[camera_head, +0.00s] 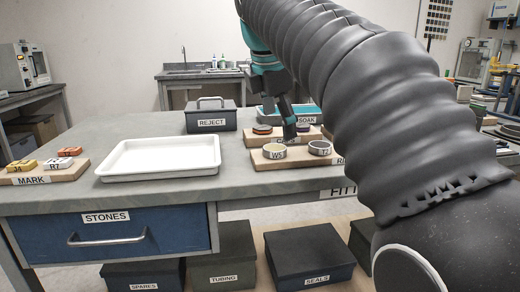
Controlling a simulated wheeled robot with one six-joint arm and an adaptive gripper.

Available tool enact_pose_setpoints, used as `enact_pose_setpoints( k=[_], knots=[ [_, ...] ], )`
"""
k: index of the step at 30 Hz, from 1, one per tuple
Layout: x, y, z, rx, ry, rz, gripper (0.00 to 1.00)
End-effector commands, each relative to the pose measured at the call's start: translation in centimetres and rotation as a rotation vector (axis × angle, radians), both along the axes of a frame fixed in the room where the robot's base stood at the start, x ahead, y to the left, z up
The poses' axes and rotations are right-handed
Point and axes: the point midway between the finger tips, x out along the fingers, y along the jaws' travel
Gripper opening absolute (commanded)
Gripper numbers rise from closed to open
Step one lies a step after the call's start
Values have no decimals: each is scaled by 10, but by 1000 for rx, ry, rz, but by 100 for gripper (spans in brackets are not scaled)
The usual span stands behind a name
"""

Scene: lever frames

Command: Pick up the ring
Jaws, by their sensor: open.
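Two pale ring-shaped pieces sit on a wooden board (270,166) at the right of the workbench. The left ring (274,150) carries a label that seems to read W5. The right ring (320,148) has a label too small to read surely. My gripper (290,132), dark and teal, points down just behind and above the space between the two rings. It is open and seems to hold nothing. The gap between its fingers and the left ring is hard to judge.
Behind stand a second board with round pieces (262,129), a teal SOAK tray (267,114) and a REJECT box (211,117). A white tray (160,171) lies left of the boards. A MARK board (45,176) holds small blocks at far left. My arm hides the bench's right side.

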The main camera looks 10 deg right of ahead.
Motion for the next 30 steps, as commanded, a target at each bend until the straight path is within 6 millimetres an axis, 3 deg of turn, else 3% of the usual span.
enact_pose_setpoints(
  k=[1, 6, 14, 20, 30],
  knots=[
    [13, 5, 10, -38, 26, 76, 90],
    [37, 15, 32, -149, 118, 314, 90],
    [50, 23, 42, -220, 190, 488, 90],
    [53, 19, 30, -226, 199, 502, 90],
    [64, 6, -13, -225, 198, 501, 90]
  ],
)
